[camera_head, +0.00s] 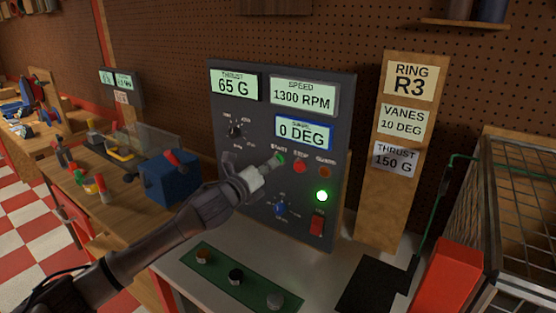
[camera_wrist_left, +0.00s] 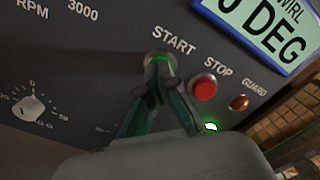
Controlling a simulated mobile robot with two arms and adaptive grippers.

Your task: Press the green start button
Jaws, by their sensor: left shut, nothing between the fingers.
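The green start button (camera_head: 281,158) sits on the dark control panel (camera_head: 232,185), under the word START. My left gripper (camera_head: 270,165) reaches in from the left, shut and empty, with its fingertips at the button. In the left wrist view the closed fingertips (camera_wrist_left: 158,80) cover the lower part of the button (camera_wrist_left: 159,57), leaving its upper rim with a green glow. I cannot tell whether the button is pushed in. My right gripper is not in view.
The red stop button (camera_head: 300,166) is close on the right, with an amber guard lamp (camera_head: 325,172) beyond it. A green lamp (camera_head: 322,196) is lit below. Displays read 65 G, 1300 RPM and 0 DEG. A blue box (camera_head: 170,178) stands left of the panel.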

